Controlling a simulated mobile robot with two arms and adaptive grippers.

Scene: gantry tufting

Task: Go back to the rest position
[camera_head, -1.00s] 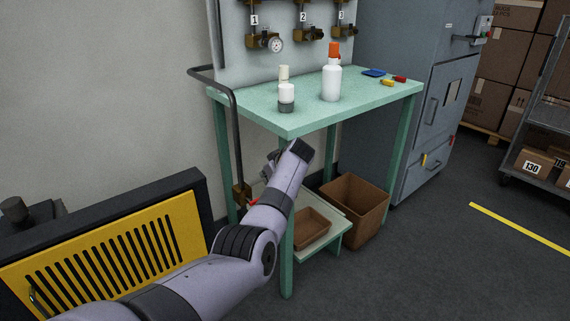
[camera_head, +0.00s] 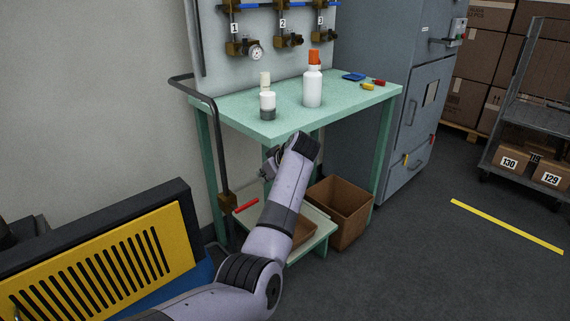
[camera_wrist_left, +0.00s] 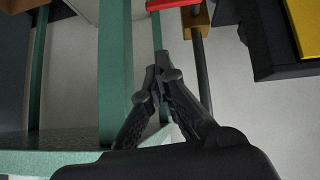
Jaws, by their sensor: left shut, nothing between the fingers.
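My left arm comes in from the lower left of the head view. Its left gripper (camera_head: 266,172) is in front of the green table (camera_head: 232,107), below the level of the tabletop, partly hidden behind the wrist. In the left wrist view the fingers of the left gripper (camera_wrist_left: 160,62) meet at their tips, with nothing between them. A green table leg (camera_wrist_left: 115,70) shows close beside the fingers in that view. My right gripper is in neither view.
White bottles, one with an orange cap (camera_head: 313,85), stand on the table. A brown bin (camera_head: 341,212) is on the floor under it. A red handle (camera_head: 246,205) is on a pipe left of the gripper. A yellow slotted panel (camera_head: 95,272) is at lower left.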

